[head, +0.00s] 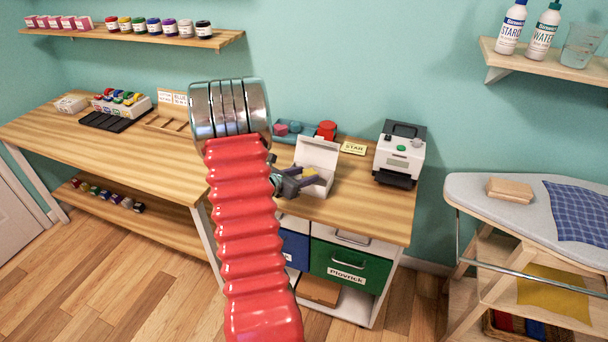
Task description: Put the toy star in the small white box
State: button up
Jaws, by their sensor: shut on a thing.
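The small white box (318,153) stands open on the right wooden table, its lid raised at the back. My gripper (307,176) is at the front opening of the box, with its fingers pointing right, over or inside it; I cannot tell which. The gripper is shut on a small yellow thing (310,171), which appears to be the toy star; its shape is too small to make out. My red arm and its metal joint hide part of the table to the left of the box.
A blue-grey tray (284,138) with a red jar (327,130) stands behind the box. A yellow STAR card (354,148) and a white machine (399,153) stand to the right. The table's front right is clear. Drawers (350,262) are below.

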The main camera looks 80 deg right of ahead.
jog(key=shift+f, duration=0.15)
jog(key=o, duration=1)
jog(key=shift+a+f, duration=0.1)
jog(key=shift+f, duration=0.05)
jog(key=shift+r, duration=0.7)
jog(key=v, duration=1.2)
jog(key=shift+r, duration=0.15)
